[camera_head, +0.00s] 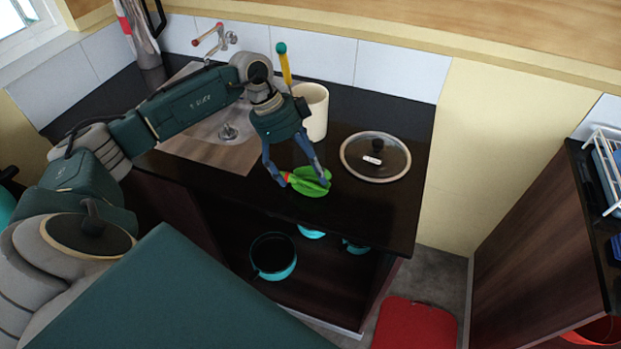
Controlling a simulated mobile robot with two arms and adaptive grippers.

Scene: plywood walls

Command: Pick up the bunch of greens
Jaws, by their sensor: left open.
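The bunch of greens (313,187) is a bright green leafy bundle with a small red part at its left end. It lies on the black countertop near the front edge. My left gripper (300,183) reaches down to it from above. Its two blue-grey fingers are open, one at the left end of the greens and one over their upper right. The fingertips overlap the greens in the picture, and I cannot tell whether they touch. My right gripper is not in view.
A glass lid (362,165) lies right of the greens on the counter (395,218). A cream canister (315,122) stands behind the gripper. A sink (205,150) is to the left. Teal pots (274,257) sit on the open shelf below. A red mat (415,325) lies on the floor.

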